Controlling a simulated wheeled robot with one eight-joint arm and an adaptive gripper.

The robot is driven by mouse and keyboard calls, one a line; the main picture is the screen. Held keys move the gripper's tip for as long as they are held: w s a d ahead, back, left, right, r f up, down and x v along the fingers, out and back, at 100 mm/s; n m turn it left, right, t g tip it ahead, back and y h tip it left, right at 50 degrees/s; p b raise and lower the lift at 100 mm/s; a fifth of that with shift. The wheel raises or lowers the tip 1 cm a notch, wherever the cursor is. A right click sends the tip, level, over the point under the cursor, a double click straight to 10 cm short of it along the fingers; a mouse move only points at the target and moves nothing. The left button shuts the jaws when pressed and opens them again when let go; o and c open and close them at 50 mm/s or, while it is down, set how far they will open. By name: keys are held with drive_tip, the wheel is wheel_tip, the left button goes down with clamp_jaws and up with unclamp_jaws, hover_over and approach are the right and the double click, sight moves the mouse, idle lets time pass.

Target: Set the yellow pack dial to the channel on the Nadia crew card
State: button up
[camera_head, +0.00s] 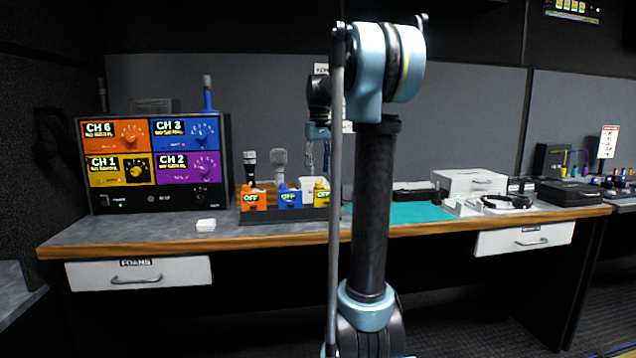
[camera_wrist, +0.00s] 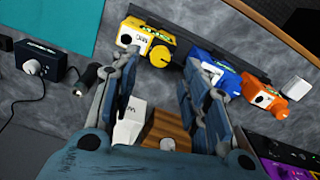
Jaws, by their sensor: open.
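The yellow pack (camera_head: 321,196) stands at the right end of a row on the desk and its label reads OFF. In the wrist view the yellow pack (camera_wrist: 143,36) lies just beyond my fingertips, with its round yellow dial (camera_wrist: 159,56) facing me. My gripper (camera_wrist: 160,66) is open and empty, its fingers on either side of the dial's line of sight; I see no contact. In the head view my arm partly hides the gripper. No card with a readable Nadia name shows.
Orange (camera_head: 253,199) and blue (camera_head: 289,197) packs, also OFF, stand left of the yellow one, with microphones behind. A receiver rack (camera_head: 160,204) shows CH 6, CH 3, CH 1 and CH 2. A teal mat (camera_head: 400,213) lies right.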

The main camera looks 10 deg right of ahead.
sight(319, 185)
drive_tip(key=shift+f, duration=2.45)
drive_tip(key=shift+c, duration=0.2)
clamp_jaws()
